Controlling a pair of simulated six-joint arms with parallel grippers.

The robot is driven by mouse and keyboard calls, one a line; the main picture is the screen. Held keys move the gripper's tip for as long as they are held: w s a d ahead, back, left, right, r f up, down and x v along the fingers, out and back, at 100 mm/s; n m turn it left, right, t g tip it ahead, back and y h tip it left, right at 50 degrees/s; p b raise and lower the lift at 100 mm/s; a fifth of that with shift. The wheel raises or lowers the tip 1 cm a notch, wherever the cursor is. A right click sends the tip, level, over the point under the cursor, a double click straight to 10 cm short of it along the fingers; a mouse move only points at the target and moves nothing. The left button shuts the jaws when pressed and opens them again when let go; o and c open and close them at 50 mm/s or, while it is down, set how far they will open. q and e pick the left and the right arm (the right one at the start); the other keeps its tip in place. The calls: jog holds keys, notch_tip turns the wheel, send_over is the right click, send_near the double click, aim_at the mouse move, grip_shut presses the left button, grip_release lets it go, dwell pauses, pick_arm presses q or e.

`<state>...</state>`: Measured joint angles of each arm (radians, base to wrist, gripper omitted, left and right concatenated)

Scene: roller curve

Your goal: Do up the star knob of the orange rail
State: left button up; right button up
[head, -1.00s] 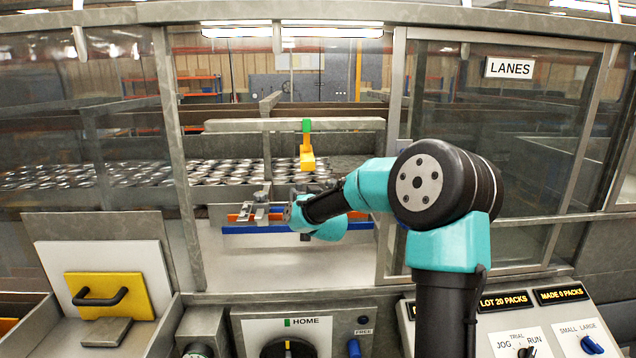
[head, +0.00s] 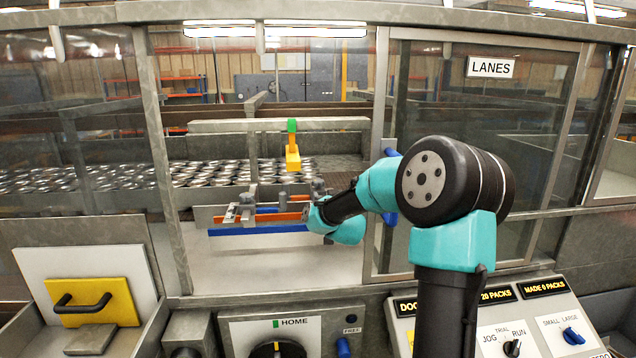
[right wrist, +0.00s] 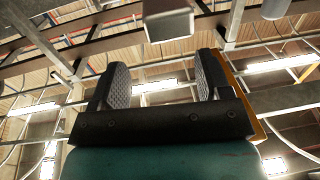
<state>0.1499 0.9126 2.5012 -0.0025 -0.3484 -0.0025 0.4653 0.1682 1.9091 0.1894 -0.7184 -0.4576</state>
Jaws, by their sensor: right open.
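The orange rail (head: 282,217) lies across the opening in the head view, just above and behind a blue rail (head: 262,229). A small grey knob-like piece (head: 283,198) stands above the orange rail; its star shape is too small to make out. More grey fittings (head: 246,211) sit at the rails' left end. My right gripper (head: 318,188) is at the rails' right end, to the right of the grey piece and apart from it. In the right wrist view my right gripper (right wrist: 162,78) is open, with nothing between its fingers. My left gripper is not in view.
A yellow piece with a green top (head: 292,155) hangs from a grey crossbar (head: 230,126) above the rails. The window frame post (head: 167,170) bounds the opening at left. A control panel (head: 500,330) stands at front right. Many round tins (head: 90,178) lie behind.

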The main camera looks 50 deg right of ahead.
aim_at(316, 182)
jog(key=x, duration=1.5)
jog(key=shift+w, duration=0.25)
jog(key=shift+c, duration=0.4)
jog(key=c, duration=0.9)
jog(key=shift+o, duration=0.2)
jog(key=shift+m+g+h, duration=0.9)
jog(key=shift+m+h, duration=0.1)
jog(key=shift+h, duration=0.1)
jog(key=shift+m+g+h, duration=0.9)
jog(key=shift+g+h, duration=0.1)
jog(key=shift+g, duration=0.2)
jog(key=shift+m+g+h, duration=0.9)
jog(key=shift+m+g, duration=0.3)
jog(key=shift+g, duration=0.5)
